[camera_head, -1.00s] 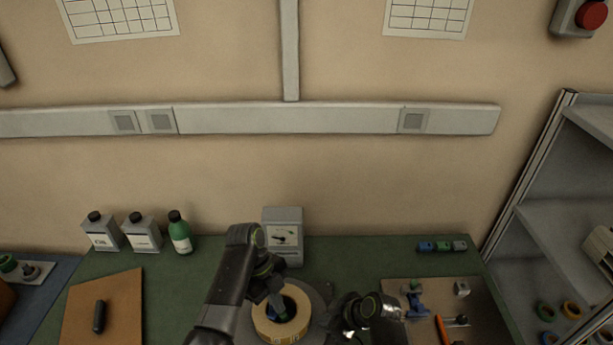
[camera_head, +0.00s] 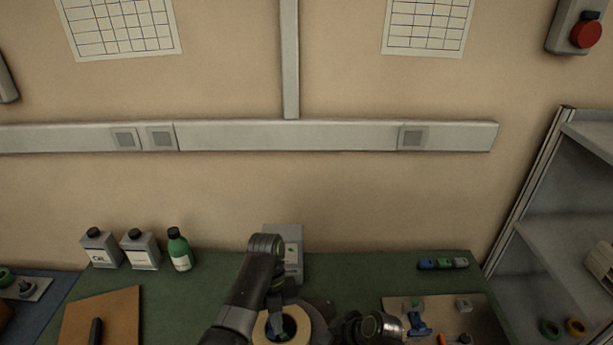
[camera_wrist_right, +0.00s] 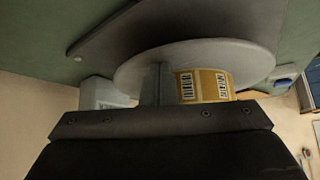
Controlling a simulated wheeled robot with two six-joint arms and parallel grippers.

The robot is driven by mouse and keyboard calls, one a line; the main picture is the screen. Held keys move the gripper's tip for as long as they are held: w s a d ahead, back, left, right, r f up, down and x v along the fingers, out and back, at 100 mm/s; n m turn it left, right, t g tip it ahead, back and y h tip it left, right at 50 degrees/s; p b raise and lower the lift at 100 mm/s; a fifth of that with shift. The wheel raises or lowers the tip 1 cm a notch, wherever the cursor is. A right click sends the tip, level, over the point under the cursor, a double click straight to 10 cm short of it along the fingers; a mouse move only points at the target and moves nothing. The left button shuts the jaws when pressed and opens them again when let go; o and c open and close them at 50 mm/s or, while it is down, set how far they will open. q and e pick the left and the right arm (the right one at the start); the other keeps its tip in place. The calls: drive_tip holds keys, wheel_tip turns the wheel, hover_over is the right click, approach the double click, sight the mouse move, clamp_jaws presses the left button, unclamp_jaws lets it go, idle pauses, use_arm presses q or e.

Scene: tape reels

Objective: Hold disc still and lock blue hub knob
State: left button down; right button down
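A tan tape reel (camera_head: 262,331) sits on a grey disc (camera_head: 318,318) at the bottom middle of the head view. Part of a blue hub knob (camera_head: 289,326) shows in the reel's centre. My left gripper (camera_head: 278,312) points down into the reel's centre at the knob; its fingertips are too small and covered to read. My right gripper (camera_head: 345,328) is low beside the disc's right side. The right wrist view shows the disc (camera_wrist_right: 240,60) close in front of that gripper, with the barcoded tape (camera_wrist_right: 203,86) behind a narrow grey upright part. Whether the right fingers touch the disc is unclear.
A grey box with a dial (camera_head: 294,240) stands behind the reel. Two grey bottles (camera_head: 141,250) and a green bottle (camera_head: 179,252) stand at the back left. A brown board (camera_head: 112,318) lies at left, a tool tray (camera_head: 460,322) at right. Small coloured blocks (camera_head: 443,264) lie at the back right.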

use_arm(q)
drive_tip(key=m+y, duration=0.1)
drive_tip(key=m, duration=0.3)
drive_tip(key=shift+y, duration=0.4)
drive_tip(key=c, duration=2.2)
unclamp_jaws()
